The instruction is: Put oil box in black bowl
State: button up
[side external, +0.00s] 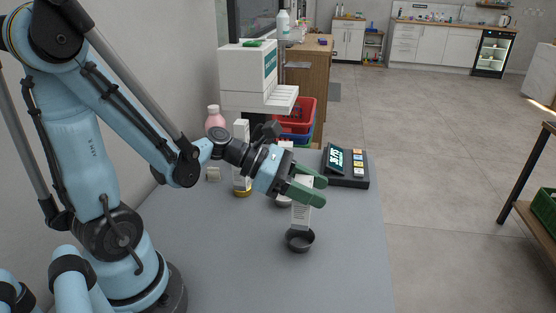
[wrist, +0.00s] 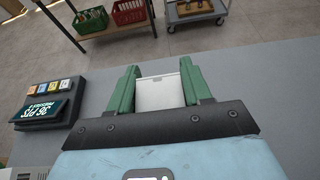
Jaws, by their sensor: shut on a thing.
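My gripper (side external: 306,188) has green fingers and is shut on a white box, the oil box (side external: 301,214). In the side external view the box hangs upright from the fingers with dark print on its face. The black bowl (side external: 300,240) is on the grey counter directly below the box in the picture. Whether the box's lower end is inside the bowl or just above or behind it, I cannot tell. In the wrist view the box (wrist: 160,93) shows as a white face between the fingers (wrist: 160,82); the bowl is hidden there.
A payment terminal (side external: 347,168) stands at the counter's right back edge, also in the wrist view (wrist: 45,105). A white carton (side external: 241,150) and a pink bottle (side external: 215,118) stand behind my arm. The counter (side external: 345,255) is clear at the front and right.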

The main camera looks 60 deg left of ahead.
jog(key=shift+f, duration=1.25)
jog(key=o, duration=1)
jog(key=shift+o, duration=0.2)
jog(key=v, duration=1.2)
jog(key=shift+w, duration=0.1)
